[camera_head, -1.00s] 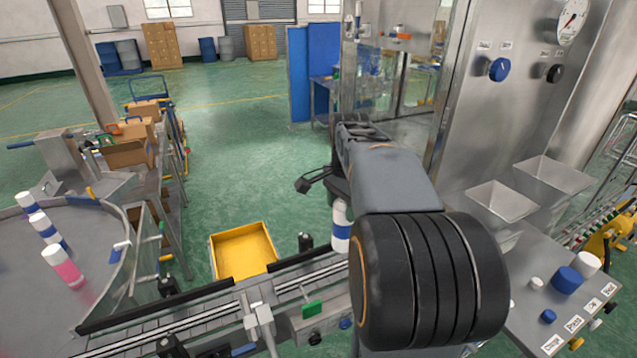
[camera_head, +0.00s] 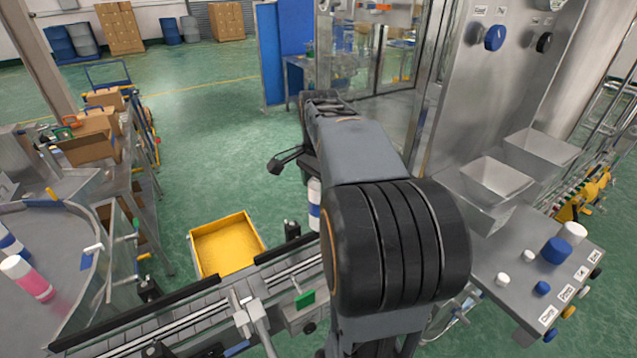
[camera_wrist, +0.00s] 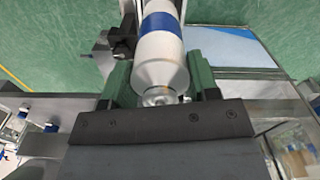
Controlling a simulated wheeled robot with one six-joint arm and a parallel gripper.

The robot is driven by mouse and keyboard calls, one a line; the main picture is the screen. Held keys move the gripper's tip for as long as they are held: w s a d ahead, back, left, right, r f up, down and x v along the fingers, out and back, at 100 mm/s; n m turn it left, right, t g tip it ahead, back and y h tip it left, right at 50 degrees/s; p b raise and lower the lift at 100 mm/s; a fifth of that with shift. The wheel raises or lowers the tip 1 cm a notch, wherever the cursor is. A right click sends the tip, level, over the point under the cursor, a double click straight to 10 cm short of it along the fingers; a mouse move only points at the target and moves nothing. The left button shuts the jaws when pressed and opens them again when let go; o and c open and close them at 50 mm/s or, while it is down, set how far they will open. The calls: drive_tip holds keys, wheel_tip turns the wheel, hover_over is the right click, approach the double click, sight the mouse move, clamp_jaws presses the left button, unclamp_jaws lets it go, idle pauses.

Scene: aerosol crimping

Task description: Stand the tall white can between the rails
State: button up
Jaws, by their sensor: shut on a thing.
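The tall white can with a blue band shows in the wrist view (camera_wrist: 163,58), held between the green fingers of my gripper (camera_wrist: 160,78). In the head view a small part of the can (camera_head: 314,196) shows at the left edge of my arm, roughly upright, near the far side of the conveyor. The conveyor rails (camera_head: 145,300) run from lower left toward the middle. I cannot tell the can's height over the conveyor.
A yellow bin (camera_head: 225,245) is on the floor behind the conveyor. A round table (camera_head: 60,310) at left carries a pink-and-white can (camera_head: 28,278) and a blue-banded one (camera_head: 10,243). A control panel (camera_head: 530,285) and steel machine (camera_head: 510,90) stand at right. A green-tabbed bracket (camera_head: 304,299) is by the rails.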

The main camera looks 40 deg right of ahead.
drive_tip(key=shift+f+b, duration=3.3)
drive_tip(key=shift+f, duration=0.7)
drive_tip(key=shift+f+b, duration=1.65)
drive_tip(key=shift+f, duration=0.7)
drive_tip(key=shift+a+f, duration=0.1)
drive_tip(key=shift+f, duration=0.35)
drive_tip(key=o, duration=1.2)
wheel_tip(320, 180, up, 14)
drive_tip(key=shift+f+p, duration=0.1)
drive_tip(key=shift+p, duration=0.3)
